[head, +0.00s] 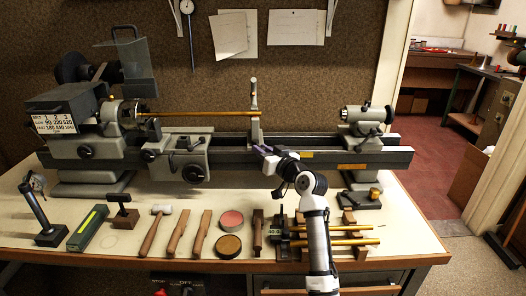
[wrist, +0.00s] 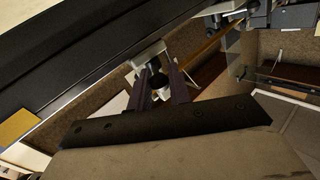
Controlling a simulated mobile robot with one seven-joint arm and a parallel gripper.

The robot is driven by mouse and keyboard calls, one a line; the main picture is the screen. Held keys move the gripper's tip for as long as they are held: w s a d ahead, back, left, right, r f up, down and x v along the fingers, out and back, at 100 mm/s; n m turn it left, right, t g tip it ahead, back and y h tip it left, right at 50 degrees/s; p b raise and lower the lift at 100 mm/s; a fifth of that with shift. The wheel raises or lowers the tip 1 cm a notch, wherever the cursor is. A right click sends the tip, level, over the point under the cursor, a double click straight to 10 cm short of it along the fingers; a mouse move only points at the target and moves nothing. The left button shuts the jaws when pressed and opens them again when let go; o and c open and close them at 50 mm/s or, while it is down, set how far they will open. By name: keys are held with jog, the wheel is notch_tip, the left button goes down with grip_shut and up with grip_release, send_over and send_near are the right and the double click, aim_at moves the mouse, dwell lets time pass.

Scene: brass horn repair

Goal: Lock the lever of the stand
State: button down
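The stand (head: 255,128) is a slim upright post on the lathe bed, with the brass rod running to it from the left. My gripper (head: 260,149) is at the foot of the stand, on the front side of the bed. In the wrist view its two dark purple fingers (wrist: 160,72) are apart. A dark round knob (wrist: 154,64), apparently the end of the stand's lever, shows between or just beyond the fingertips. I cannot tell whether either finger touches it. The rest of the lever is mostly hidden in the head view.
The lathe bed (head: 300,159) runs across the bench, with the tailstock (head: 366,117) to the right and the carriage (head: 180,155) to the left. Mallets, tins, files and a rack of brass rods (head: 345,241) lie along the bench front.

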jog(key=shift+f+b, duration=0.25)
jog(key=shift+b, duration=0.5)
jog(key=n+g+y+b, duration=0.1)
jog(key=b, duration=0.1)
jog(key=shift+w+d+f+b, duration=0.1)
jog(key=shift+w+d+b, duration=0.1)
jog(key=shift+b, duration=0.1)
jog(key=shift+d+r+n+g+y+b, duration=0.25)
jog(key=shift+n+g+y+b, duration=0.35)
jog(key=shift+b, duration=0.65)
jog(key=shift+r, duration=0.1)
jog(key=c, duration=1.3)
grip_release()
jog(key=shift+r, duration=0.1)
jog(key=shift+c, duration=0.2)
jog(key=shift+r+m+t+p, duration=0.15)
jog(key=shift+m+t+p, duration=0.15)
jog(key=shift+p, duration=0.5)
